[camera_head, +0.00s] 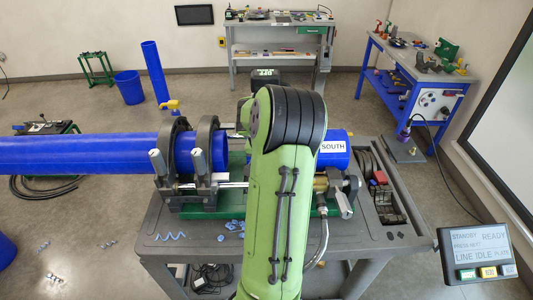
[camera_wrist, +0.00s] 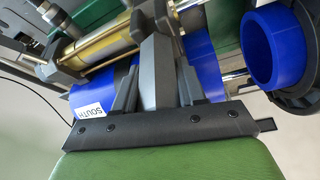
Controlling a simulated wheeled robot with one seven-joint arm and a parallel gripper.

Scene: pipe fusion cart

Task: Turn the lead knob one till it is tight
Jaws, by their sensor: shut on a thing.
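My gripper shows in the wrist view (camera_wrist: 157,92), its two dark fingers closed on a grey tapered knob (camera_wrist: 157,60). I take this as the lead knob; no label on it can be read. The knob stands in front of a blue pipe (camera_wrist: 199,50) and beside a brass cylinder (camera_wrist: 108,46). In the head view my green arm hides the gripper and the held knob. Two other grey knobs stand upright on the left clamps, one at the far left (camera_head: 157,160) and one beside it (camera_head: 196,160). How tight the held knob sits cannot be seen.
The long blue pipe (camera_head: 80,153) runs through the left clamps. A blue pipe marked SOUTH (camera_head: 335,160) lies right of my arm. The grey cart (camera_head: 345,238) carries the machine, with blue shavings (camera_head: 170,237) on it. A button panel (camera_head: 477,250) stands at right.

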